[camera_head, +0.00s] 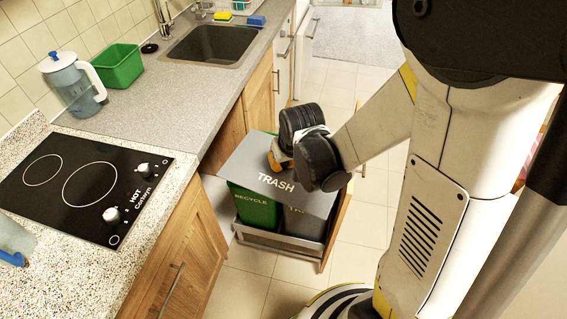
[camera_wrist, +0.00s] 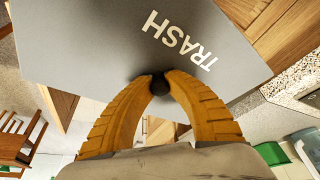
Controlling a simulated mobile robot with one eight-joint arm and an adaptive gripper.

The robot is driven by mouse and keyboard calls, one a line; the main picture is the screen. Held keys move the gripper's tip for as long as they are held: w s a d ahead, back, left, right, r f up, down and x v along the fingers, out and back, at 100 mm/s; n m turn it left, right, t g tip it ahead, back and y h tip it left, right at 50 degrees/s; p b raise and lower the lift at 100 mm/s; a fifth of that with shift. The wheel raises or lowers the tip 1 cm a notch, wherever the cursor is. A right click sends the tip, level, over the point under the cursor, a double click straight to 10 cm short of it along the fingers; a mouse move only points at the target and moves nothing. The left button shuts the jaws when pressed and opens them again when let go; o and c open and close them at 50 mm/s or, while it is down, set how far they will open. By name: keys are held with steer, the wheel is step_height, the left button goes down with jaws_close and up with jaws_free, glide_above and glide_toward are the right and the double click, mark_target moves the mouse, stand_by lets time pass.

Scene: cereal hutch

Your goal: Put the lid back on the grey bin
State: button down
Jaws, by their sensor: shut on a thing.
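The grey lid (camera_head: 245,163), marked TRASH, is over the two bins in the pulled-out drawer and looks tilted in the head view. My gripper (camera_head: 280,160) is shut on the lid's dark knob. In the wrist view, the orange fingers of my gripper (camera_wrist: 158,84) close around this knob, and the lid (camera_wrist: 85,45) fills the upper middle. The grey bin (camera_head: 303,223) stands at the drawer's right, its top hidden by the lid. The lid also covers much of the green recycle bin (camera_head: 254,211) to its left. I cannot tell whether the lid touches either bin.
The drawer (camera_head: 275,240) stands out from the wooden cabinets. The counter holds a black hob (camera_head: 85,185), a water jug (camera_head: 72,85), a green tub (camera_head: 120,66) and a sink (camera_head: 213,45). Tiled floor (camera_head: 365,215) is clear to the drawer's right.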

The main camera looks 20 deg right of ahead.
steer(key=w+d+f+m+g+h+p, duration=0.2)
steer(key=w+d+m+g+h, duration=0.15)
steer(key=w+d+m, duration=1.2)
step_height(320, 180, down, 22)
steer(key=s+d+b, duration=0.1)
steer(key=d+b, duration=0.1)
steer(key=b, duration=0.9)
steer(key=shift+s+d+f+h, duration=0.15)
steer(key=shift+s+d+h, duration=0.15)
steer(key=shift+s+h, duration=0.15)
steer(key=shift+f+b, duration=0.25)
steer(key=shift+b, duration=0.9)
stand_by(1.2)
stand_by(0.4)
steer(key=c, duration=0.8)
jaws_free()
steer(key=shift+r, duration=0.1)
